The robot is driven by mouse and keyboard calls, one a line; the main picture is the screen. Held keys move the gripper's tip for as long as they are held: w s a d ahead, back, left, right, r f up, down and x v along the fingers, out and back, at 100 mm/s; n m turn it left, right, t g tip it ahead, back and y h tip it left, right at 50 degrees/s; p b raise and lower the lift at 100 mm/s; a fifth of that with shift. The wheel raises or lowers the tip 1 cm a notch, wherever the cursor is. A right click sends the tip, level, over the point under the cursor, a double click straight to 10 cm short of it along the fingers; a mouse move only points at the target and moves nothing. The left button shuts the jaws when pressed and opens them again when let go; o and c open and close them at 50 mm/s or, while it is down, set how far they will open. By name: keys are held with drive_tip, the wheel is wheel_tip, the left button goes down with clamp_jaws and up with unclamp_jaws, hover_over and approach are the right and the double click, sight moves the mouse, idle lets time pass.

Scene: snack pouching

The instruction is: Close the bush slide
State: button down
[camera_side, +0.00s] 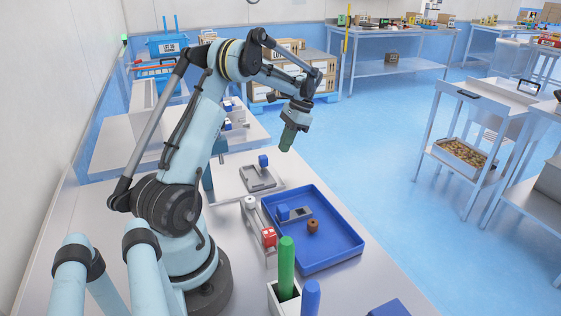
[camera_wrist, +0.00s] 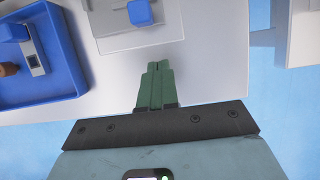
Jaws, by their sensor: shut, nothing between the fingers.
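My gripper (camera_side: 288,138) hangs in the air above the table's far right edge, its green fingers shut and empty. A grey plate with a blue block (camera_side: 263,161) lies on the table, below and left of my gripper; the block also shows in the wrist view (camera_wrist: 140,12). In the blue tray (camera_side: 342,257) a grey slide-like piece with a blue block (camera_side: 283,212) lies beside a small brown piece (camera_side: 313,226).
A green post (camera_side: 287,268) and a blue post (camera_side: 310,298) stand upright near the front. The floor right of the table is open.

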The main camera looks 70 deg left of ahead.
drive_tip(key=shift+s+r, duration=0.1)
drive_tip(key=shift+s, duration=1.85)
hover_over(246, 170)
drive_tip(key=shift+a, duration=0.15)
